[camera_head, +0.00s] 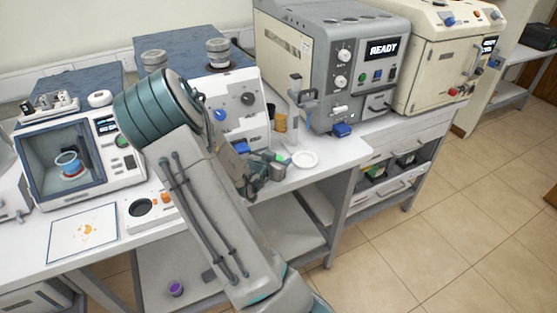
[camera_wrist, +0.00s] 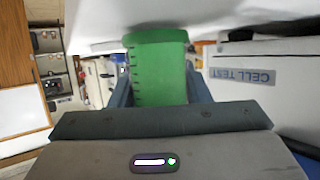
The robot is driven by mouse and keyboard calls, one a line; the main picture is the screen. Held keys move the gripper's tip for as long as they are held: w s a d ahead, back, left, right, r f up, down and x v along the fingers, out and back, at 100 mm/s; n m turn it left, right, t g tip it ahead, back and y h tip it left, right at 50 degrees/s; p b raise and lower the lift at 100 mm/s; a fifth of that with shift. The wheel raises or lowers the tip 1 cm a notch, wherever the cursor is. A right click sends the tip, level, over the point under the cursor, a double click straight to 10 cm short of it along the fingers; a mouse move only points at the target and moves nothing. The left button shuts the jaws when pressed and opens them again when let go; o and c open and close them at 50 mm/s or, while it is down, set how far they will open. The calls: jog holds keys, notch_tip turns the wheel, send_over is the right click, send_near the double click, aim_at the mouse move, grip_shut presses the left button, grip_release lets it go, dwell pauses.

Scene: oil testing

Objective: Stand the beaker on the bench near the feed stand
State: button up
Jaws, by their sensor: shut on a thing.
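The beaker (camera_wrist: 157,68) is green with dark graduation marks. In the wrist view it sits between the two fingers of my gripper (camera_wrist: 158,92), which is shut on it. That view is upside down, and the beaker's far end lies close to a white surface (camera_wrist: 110,18); I cannot tell whether they touch. In the head view my gripper (camera_head: 262,168) is at the front edge of the bench (camera_head: 325,150), with a bit of the green beaker (camera_head: 272,157) showing. A grey upright stand (camera_head: 297,105), possibly the feed stand, is just behind and to the right.
A white round dish (camera_head: 305,159) lies close right of my gripper. A blue block (camera_head: 341,130) and the machine reading READY (camera_head: 325,60) stand farther right. An amber container (camera_head: 280,121) is behind. A machine with a knob (camera_head: 245,105) is behind left.

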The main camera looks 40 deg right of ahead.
jog(key=shift+f, duration=0.15)
jog(key=shift+f, duration=0.15)
jog(key=o, duration=1.2)
jog(key=shift+o, duration=0.2)
jog(key=shift+r, duration=0.2)
jog(key=shift+r, duration=0.2)
jog(key=v, duration=1.2)
jog(key=shift+f, duration=0.1)
